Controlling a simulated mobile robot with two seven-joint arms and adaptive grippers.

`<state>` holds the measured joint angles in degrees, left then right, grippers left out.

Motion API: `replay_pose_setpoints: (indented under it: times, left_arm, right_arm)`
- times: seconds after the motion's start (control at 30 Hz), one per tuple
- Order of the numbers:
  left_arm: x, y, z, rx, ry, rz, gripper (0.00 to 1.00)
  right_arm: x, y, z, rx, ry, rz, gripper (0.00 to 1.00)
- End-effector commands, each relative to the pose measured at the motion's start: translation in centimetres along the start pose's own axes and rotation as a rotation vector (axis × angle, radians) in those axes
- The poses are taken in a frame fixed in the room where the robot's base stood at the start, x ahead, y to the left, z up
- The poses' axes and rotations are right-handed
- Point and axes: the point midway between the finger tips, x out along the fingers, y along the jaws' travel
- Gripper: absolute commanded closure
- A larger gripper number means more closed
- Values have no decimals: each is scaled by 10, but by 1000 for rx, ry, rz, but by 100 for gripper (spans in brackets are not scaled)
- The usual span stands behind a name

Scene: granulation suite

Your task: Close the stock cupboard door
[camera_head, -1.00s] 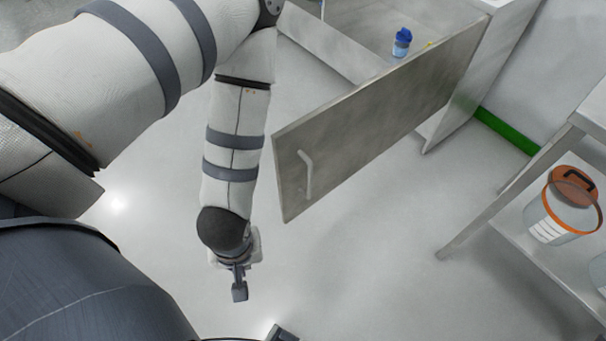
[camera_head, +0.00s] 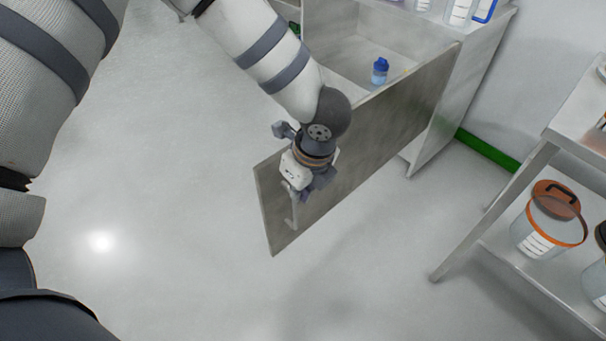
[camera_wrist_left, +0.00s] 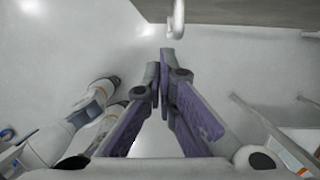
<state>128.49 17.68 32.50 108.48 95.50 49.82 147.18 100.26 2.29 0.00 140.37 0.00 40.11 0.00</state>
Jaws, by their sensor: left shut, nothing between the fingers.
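The stock cupboard door (camera_head: 375,135) is a grey panel standing wide open, swung out from the cupboard (camera_head: 447,110). Its pale bar handle (camera_head: 293,214) is near the free edge at lower left, partly covered by my gripper in the head view. My left gripper (camera_head: 310,178) is over the handle end of the door in that view. In the left wrist view its fingers (camera_wrist_left: 162,68) are shut and empty. The handle (camera_wrist_left: 176,20) and door (camera_wrist_left: 245,10) lie just beyond the fingertips, with a small gap showing. My right gripper is out of view.
A blue-capped bottle (camera_head: 380,72) stands inside the open cupboard, and containers sit on its top. A metal rack (camera_head: 470,240) with an orange-rimmed tub (camera_head: 548,225) stands at right. The floor (camera_head: 150,170) left of the door is clear.

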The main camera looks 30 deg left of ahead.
Motion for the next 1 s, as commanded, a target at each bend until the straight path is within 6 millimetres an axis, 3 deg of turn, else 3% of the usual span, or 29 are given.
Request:
replay_pose_setpoints:
  times: [0.03, 0.13, 0.23, 0.4, 0.83, 1.0]
  left_arm:
    - [15, 2, -2, 2, 2, 10, 100]
    - [32, 1, 2, 0, 0, 6, 100]
    - [31, 0, 22, -4, -1, -1, 100]
    - [34, 0, 37, -2, -1, -2, 100]
    - [36, 0, 41, 0, -2, 0, 100]
    - [40, 1, 55, -7, -1, 2, 100]
  right_arm:
    - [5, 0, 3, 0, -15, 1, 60]
    - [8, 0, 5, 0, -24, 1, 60]
    - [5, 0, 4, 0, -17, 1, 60]
    - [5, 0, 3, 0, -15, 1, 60]
    - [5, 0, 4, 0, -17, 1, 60]
    - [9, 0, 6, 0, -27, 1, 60]
